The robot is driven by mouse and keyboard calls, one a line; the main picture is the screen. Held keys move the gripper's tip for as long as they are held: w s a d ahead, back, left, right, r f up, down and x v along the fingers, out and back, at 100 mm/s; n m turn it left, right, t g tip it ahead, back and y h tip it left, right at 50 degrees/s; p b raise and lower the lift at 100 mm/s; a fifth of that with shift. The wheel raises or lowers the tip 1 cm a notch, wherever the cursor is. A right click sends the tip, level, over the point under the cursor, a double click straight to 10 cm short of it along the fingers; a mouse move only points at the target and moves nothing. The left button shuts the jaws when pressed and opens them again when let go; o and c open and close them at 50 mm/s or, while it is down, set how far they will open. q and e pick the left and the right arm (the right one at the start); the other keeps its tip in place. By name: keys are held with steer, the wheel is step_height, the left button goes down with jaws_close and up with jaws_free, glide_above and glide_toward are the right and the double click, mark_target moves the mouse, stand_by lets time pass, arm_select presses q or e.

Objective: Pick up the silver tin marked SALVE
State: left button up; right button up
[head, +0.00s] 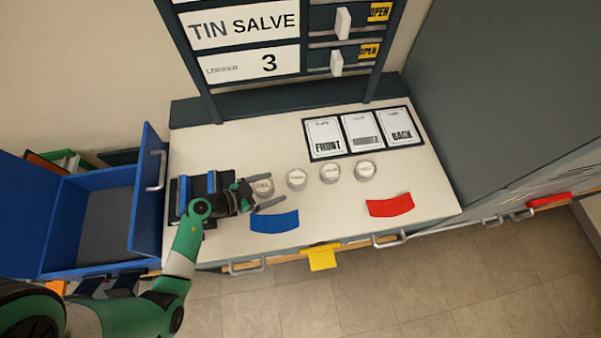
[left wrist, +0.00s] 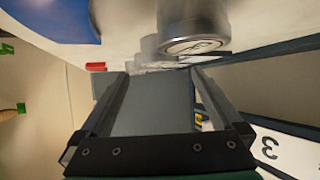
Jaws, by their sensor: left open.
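Several round silver tins with pale lids stand in a row on the white worktop (head: 330,215): a leftmost tin (head: 263,187), a second tin (head: 297,179), a third tin (head: 330,173) and a rightmost tin (head: 365,170). Their lid labels are too small to read surely, so I cannot tell which says SALVE. My left gripper (head: 278,188) is open, its fingers on either side of the leftmost tin in the head view. In the left wrist view a blurred tin (left wrist: 193,28) shows beyond the open fingertips (left wrist: 158,73); contact is unclear. My right gripper is out of view.
A blue curved mat (head: 275,221) and a red one (head: 390,206) lie near the front edge. A card board marked FRONT and BACK (head: 362,132) lies behind the tins. A blue open box (head: 150,190) stands left; a rack sign reads TIN SALVE 3 (head: 245,24).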

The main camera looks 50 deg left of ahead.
mark_target(297, 180)
arm_select(q)
steer(key=b+x, duration=0.2)
steer(key=x, duration=0.3)
steer(key=shift+f, duration=0.15)
steer(key=shift+w, duration=0.35)
steer(key=b+x, duration=0.3)
steer(key=x, duration=0.1)
steer(key=shift+w+d+f+b, duration=0.15)
steer(key=shift+f+b, duration=0.2)
steer(key=shift+f, duration=0.05)
steer(key=shift+w, duration=0.25)
steer(key=c, duration=1.3)
